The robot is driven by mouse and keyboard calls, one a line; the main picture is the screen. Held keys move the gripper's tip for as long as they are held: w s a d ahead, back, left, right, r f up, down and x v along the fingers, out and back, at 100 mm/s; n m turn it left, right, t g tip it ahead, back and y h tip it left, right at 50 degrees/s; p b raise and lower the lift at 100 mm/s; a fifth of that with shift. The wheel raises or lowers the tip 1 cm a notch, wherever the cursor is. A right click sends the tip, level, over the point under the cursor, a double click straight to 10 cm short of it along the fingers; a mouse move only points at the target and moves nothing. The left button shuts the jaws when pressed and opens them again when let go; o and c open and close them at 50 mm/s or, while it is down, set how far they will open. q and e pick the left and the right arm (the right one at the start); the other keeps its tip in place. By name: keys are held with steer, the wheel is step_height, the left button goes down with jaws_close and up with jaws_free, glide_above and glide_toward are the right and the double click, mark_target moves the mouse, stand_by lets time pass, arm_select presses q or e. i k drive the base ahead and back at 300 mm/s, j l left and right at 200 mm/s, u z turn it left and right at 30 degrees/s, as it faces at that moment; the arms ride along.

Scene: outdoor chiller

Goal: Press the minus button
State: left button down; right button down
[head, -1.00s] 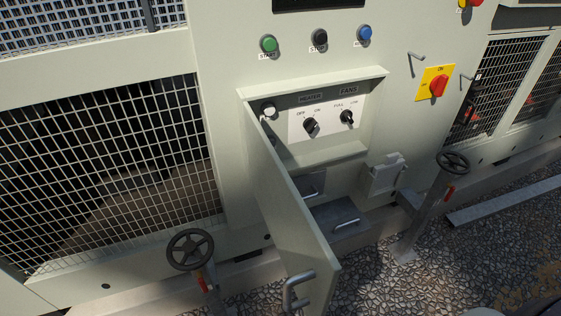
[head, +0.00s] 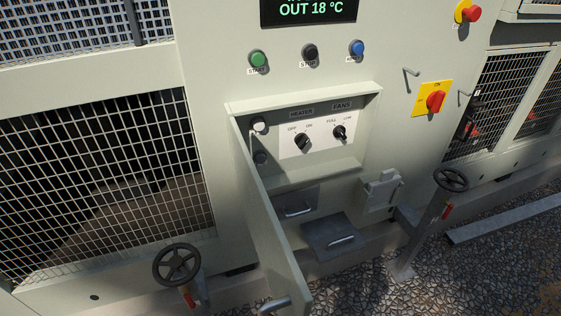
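No button marked minus can be made out in the head view. A green button (head: 258,59), a black button (head: 310,52) labelled STOP and a blue button (head: 357,48) sit in a row on the chiller panel. Above them a dark display (head: 309,10) reads "OUT 18 °C", its top cut off by the frame. Below, an open recess holds a white plate (head: 318,138) with a heater knob (head: 302,141) and a fans knob (head: 339,132). Two round pale and grey knobs are at its left. Neither gripper is in view.
A hinged door (head: 268,215) stands open towards me, with a handle (head: 273,304) at the bottom. Handwheels stand at lower left (head: 177,264) and right (head: 451,179). A red rotary switch (head: 435,101) and red emergency button (head: 473,13) are at right. Gravel lies at lower right.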

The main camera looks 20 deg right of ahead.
mark_target(261, 158)
steer(key=l+z, duration=0.1)
steer(key=l, duration=0.4)
steer(key=i+l, duration=0.15)
steer(key=l, duration=0.35)
steer(key=i+l+z, duration=0.15)
steer(key=l, duration=0.35)
steer(key=l+z, duration=0.1)
steer(key=l, duration=0.4)
steer(key=i, duration=0.05)
